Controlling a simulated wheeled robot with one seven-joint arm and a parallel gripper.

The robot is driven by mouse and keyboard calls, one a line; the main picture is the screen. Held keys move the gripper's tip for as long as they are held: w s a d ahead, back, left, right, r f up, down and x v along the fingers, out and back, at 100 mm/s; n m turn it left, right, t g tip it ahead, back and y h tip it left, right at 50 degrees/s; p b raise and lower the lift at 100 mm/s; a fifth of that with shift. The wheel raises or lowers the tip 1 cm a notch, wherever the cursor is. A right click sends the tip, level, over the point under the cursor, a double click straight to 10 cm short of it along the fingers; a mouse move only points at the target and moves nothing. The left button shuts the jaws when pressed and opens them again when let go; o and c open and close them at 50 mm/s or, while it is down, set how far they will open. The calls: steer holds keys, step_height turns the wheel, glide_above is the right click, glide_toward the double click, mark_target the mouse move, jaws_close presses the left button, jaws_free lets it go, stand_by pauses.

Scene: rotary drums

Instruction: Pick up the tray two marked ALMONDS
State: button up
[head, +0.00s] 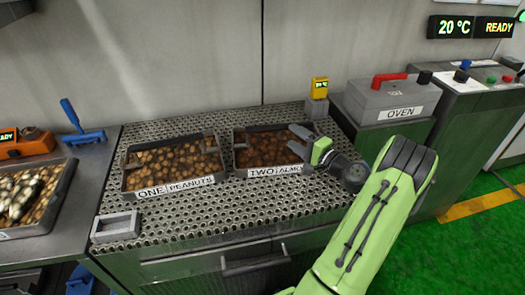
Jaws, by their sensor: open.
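The tray marked TWO and ALMONDS (273,171) sits on the perforated metal table (240,205), full of brown nuts; the end of its label is partly hidden by my gripper. My gripper (292,140) is open, with its two grey fingers pointing left over the tray's right side. I cannot tell whether the fingers touch the tray. Just left of it is a similar tray marked ONE and PEANUTS (174,187), also full of nuts.
A small grey frame (115,226) lies at the table's front left. A grey OVEN box (390,100) with a red handle stands at the right. A yellow display (320,87) stands behind the trays. Perforated surface is free in front of both trays.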

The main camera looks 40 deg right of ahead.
mark_target(283, 128)
steer(key=w, duration=0.7)
steer(key=shift+w, duration=0.3)
jaws_close()
steer(key=shift+s, duration=0.1)
stand_by(0.8)
steer(key=shift+r, duration=0.2)
